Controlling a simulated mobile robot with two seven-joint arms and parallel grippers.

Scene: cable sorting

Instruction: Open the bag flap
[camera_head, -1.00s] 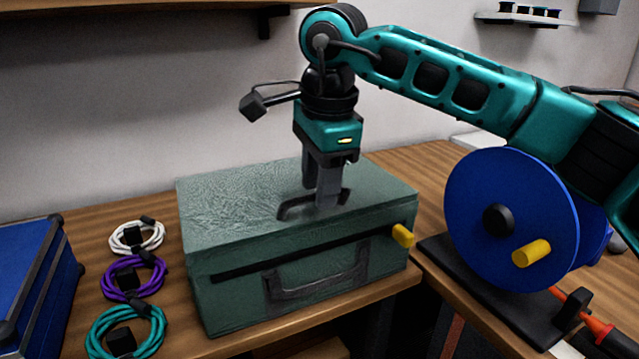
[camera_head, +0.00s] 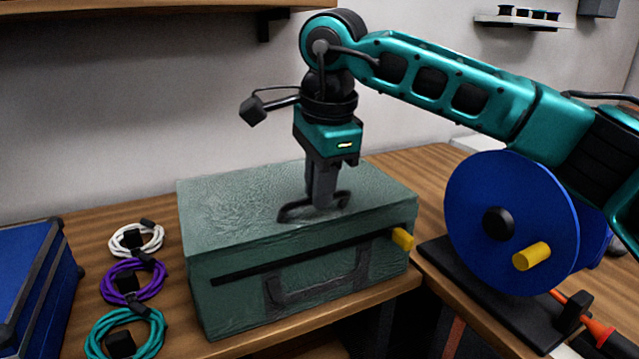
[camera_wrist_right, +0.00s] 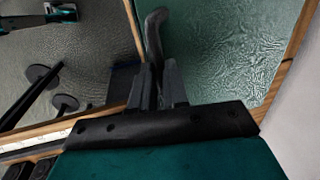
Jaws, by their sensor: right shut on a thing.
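The green bag (camera_head: 240,225) stands on the wooden table, its top flap (camera_head: 225,200) lying flat and closed. A dark handle (camera_head: 290,213) is on the flap. My right gripper (camera_head: 322,205) points straight down over the bag and is shut on this handle. In the right wrist view the fingers (camera_wrist_right: 158,95) close around the handle (camera_wrist_right: 154,35), with the flap's textured top (camera_wrist_right: 215,45) beside it. A yellow zip pull (camera_head: 402,238) sits at the front right corner, and a second handle (camera_head: 315,283) is on the front. My left gripper is not seen.
White (camera_head: 150,240), purple (camera_head: 120,285) and teal (camera_head: 105,325) cable coils lie left of the bag. A blue case (camera_head: 30,275) is at the far left. A blue reel (camera_head: 510,200) stands on the right. A shelf (camera_head: 150,12) hangs above.

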